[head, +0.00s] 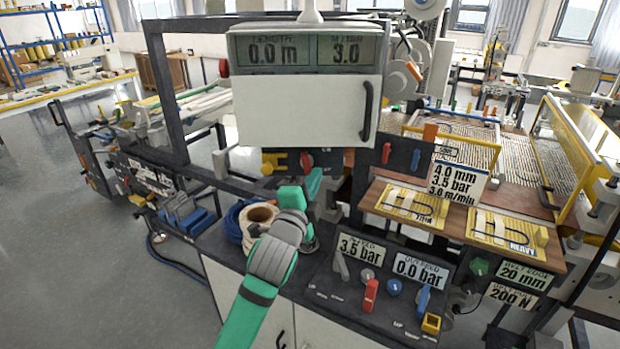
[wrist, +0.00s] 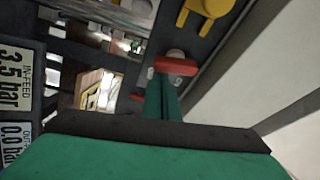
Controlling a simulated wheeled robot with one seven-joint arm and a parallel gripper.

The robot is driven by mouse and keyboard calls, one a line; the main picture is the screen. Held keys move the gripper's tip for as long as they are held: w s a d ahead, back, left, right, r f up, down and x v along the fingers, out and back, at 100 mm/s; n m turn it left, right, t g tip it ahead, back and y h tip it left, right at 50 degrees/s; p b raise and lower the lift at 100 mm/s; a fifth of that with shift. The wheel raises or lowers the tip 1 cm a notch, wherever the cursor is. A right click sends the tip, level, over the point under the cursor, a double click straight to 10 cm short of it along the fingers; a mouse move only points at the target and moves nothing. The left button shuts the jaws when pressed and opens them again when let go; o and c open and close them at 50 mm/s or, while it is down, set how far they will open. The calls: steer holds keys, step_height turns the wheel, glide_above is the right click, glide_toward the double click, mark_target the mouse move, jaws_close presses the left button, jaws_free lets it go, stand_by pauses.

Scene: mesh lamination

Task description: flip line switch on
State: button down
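A red handle (head: 305,161) sits on the dark panel below the white display cabinet, beside a yellow handle (head: 270,166). The red handle also shows in the wrist view (wrist: 176,67), where it lies crosswise. No label naming the line switch is readable. My gripper (head: 314,184) is just below the red handle, its green fingers pointing up toward it. In the wrist view the fingers (wrist: 162,98) are close together, their tips at the lower edge of the red handle. I cannot tell whether they touch it. Nothing shows between them.
The display cabinet (head: 305,110) with a black handle overhangs the panel.

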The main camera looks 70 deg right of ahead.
steer(key=shift+w+f+m, duration=0.15)
steer(key=shift+m, duration=0.65)
steer(key=shift+a, duration=0.15)
steer(key=a, duration=0.9)
steer(key=shift+a, duration=0.4)
stand_by(0.3)
